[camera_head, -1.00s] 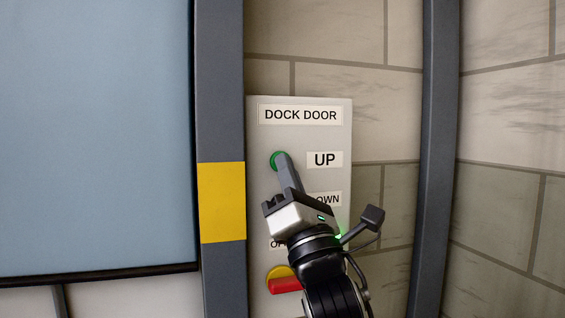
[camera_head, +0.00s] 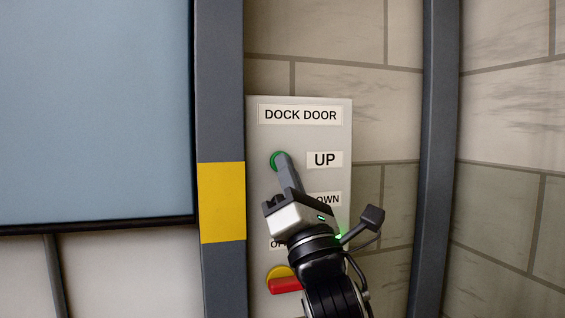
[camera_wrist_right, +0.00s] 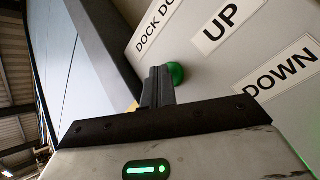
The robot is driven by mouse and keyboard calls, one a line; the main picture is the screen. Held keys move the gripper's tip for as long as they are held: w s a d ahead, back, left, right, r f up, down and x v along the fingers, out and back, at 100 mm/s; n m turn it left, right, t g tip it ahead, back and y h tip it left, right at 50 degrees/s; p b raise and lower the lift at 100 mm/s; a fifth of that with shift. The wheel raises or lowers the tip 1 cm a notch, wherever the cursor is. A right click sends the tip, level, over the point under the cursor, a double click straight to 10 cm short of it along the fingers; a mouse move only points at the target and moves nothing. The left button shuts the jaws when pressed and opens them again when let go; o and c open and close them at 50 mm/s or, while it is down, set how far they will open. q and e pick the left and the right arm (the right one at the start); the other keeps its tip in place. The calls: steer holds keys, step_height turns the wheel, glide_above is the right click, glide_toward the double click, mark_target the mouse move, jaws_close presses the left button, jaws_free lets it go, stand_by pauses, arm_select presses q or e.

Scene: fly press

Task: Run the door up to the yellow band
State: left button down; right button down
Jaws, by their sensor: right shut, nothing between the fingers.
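The blue-grey dock door (camera_head: 95,115) fills the left of the head view. Its dark bottom edge is level with the lower part of the yellow band (camera_head: 221,203) on the grey post. My right gripper (camera_head: 284,161) is shut and empty, its tips at the green UP button (camera_head: 275,160) and seeming to touch it. In the right wrist view the green button (camera_wrist_right: 176,73) shows beside the shut fingers (camera_wrist_right: 156,87). The DOWN button is hidden behind my gripper. My left gripper is not in view.
The button panel (camera_head: 335,125) reads DOCK DOOR. A red control (camera_head: 285,285) on a yellow base sits low on it, partly covered by my arm. A second grey post (camera_head: 437,130) stands to the right before a block wall (camera_head: 510,130). Below the door, a pale area shows.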

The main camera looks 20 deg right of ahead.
steer(key=shift+s, duration=0.9)
steer(key=shift+s, duration=0.1)
steer(key=shift+s+d+p, duration=0.1)
steer(key=shift+s+p, duration=0.55)
steer(key=shift+s, duration=1.75)
